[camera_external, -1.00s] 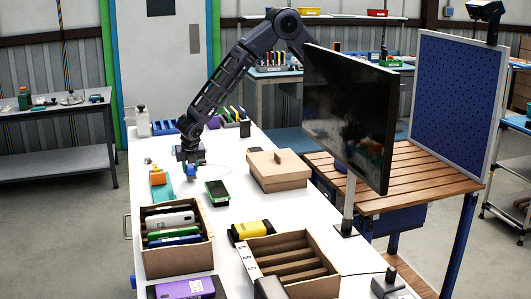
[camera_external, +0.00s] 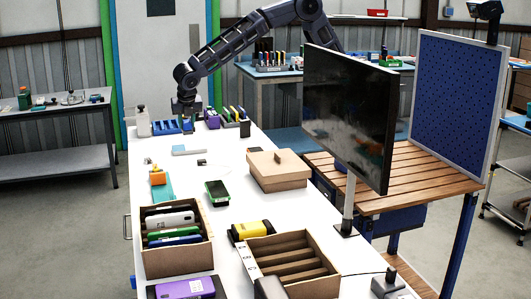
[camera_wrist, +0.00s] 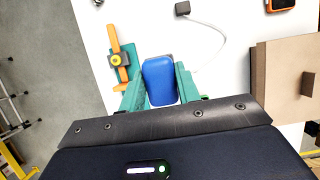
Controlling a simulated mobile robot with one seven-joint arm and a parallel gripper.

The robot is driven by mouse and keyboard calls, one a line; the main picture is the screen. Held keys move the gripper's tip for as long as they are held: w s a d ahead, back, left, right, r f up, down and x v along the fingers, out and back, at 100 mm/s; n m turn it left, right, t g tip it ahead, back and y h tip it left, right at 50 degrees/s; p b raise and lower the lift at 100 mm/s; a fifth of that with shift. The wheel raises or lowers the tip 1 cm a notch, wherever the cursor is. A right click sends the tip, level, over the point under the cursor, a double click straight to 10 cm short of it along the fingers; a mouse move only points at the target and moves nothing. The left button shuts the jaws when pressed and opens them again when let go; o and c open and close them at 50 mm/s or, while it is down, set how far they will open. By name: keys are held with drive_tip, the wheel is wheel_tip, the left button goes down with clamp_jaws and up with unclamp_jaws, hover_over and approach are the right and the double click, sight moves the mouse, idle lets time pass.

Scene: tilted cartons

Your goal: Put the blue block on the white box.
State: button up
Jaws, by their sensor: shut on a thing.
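The blue block (camera_wrist: 159,80) is between the teal fingers of my gripper (camera_wrist: 160,88) in the wrist view. My gripper is shut on it. In the external view my gripper (camera_external: 187,118) points down above the far end of the white table; the block is too small to make out clearly there. A flat pale piece (camera_external: 190,150) lies on the table a little nearer the camera than my gripper. It may be the white box, but I cannot tell for sure. In the wrist view the block and fingers mostly hide that area.
A blue tray (camera_external: 166,127) and a white bottle (camera_external: 143,121) stand near my gripper. A teal mat with an orange tool (camera_external: 158,180), a phone (camera_external: 217,191) and a lidded cardboard box (camera_external: 278,170) lie nearer the camera. A monitor (camera_external: 348,115) stands at right.

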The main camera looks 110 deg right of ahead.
drive_tip(key=d+r, duration=0.1)
drive_tip(key=d, duration=1.6)
hover_over(189, 145)
drive_tip(key=a, duration=0.2)
wheel_tip(189, 145, down, 18)
drive_tip(key=shift+w+f, duration=0.1)
drive_tip(key=shift+f, duration=0.15)
drive_tip(key=shift+f, duration=0.15)
drive_tip(key=o, duration=1)
